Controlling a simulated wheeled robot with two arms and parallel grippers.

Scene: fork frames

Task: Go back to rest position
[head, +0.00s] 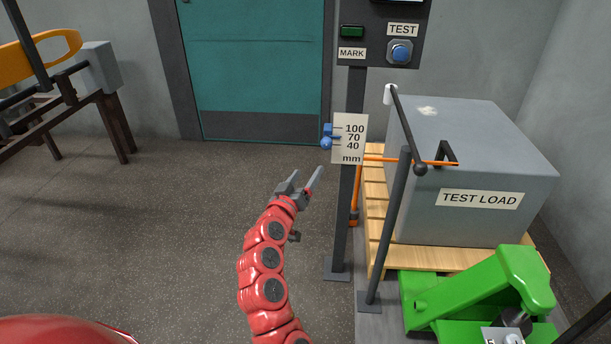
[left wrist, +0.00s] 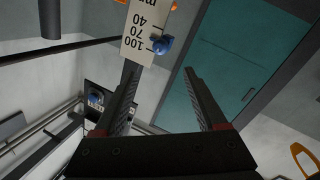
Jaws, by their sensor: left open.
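My left gripper (head: 306,172) is at the end of my red arm, raised in front of the dark post. It is open, with nothing between its fingers. In the left wrist view the two fingers (left wrist: 160,70) stand apart, with the post and the teal door behind them. The white scale plate (head: 349,138) marked 100, 70, 40 mm is on the post, up and right of the gripper. Small blue markers (head: 326,143) sit at its left edge. The gripper looks apart from both. My right gripper is not in view.
A grey TEST LOAD block (head: 470,160) stands on a wooden pallet (head: 374,215) at the right, with a green pallet jack (head: 480,290) in front. Above is a panel with a blue TEST button (head: 399,52). A teal door (head: 255,60) is behind. The floor (head: 150,220) at left is clear.

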